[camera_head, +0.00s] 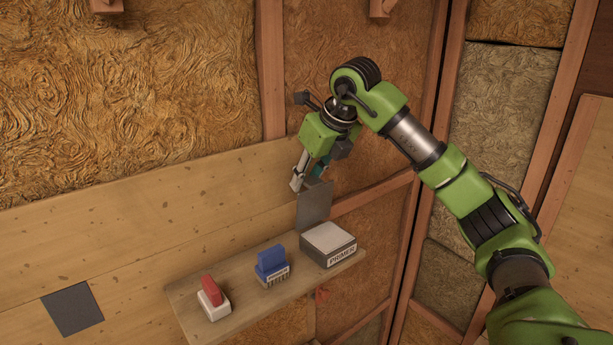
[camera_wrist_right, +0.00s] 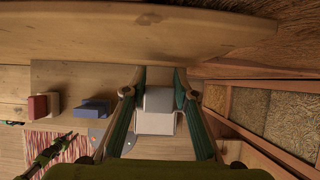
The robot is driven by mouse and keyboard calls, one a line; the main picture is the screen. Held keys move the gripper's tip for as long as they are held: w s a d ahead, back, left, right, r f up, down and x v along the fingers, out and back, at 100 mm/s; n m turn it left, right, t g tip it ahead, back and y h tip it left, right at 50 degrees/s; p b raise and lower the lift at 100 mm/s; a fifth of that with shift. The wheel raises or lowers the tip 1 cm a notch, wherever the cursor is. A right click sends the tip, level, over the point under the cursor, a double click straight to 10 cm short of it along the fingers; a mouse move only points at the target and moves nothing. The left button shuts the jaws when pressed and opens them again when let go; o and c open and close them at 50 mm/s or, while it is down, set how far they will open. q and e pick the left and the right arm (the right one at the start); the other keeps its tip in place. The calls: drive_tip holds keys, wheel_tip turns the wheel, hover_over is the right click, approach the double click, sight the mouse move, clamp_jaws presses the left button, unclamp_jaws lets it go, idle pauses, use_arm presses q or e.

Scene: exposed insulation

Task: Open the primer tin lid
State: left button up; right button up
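The primer tin (camera_head: 328,244) is a grey box with a pale top and a PRIMER label on its front. It stands at the right end of a wooden shelf (camera_head: 240,301); its lid looks closed. My right gripper (camera_head: 308,178) is above and behind the tin, near the wall, fingers pointing down. In the right wrist view my right gripper (camera_wrist_right: 156,88) is open, and the pale tin (camera_wrist_right: 156,122) appears between its fingers. They look apart from it in the head view. My left gripper is not in the head view.
A blue block on a labelled base (camera_head: 271,261) stands left of the tin, and a red block on a white base (camera_head: 211,291) further left. A grey square plate (camera_head: 314,205) is behind the tin. Another dark square (camera_head: 73,309) is at lower left. Insulation (camera_head: 110,90) and wood studs line the wall.

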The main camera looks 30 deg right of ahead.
drive_tip(key=o, duration=0.4)
drive_tip(key=shift+s+f, duration=0.2)
drive_tip(key=shift+f, duration=0.3)
drive_tip(key=shift+w+r, duration=0.1)
drive_tip(key=shift+r, duration=0.15)
drive_tip(key=v, duration=1.1)
drive_tip(key=shift+r, duration=0.4)
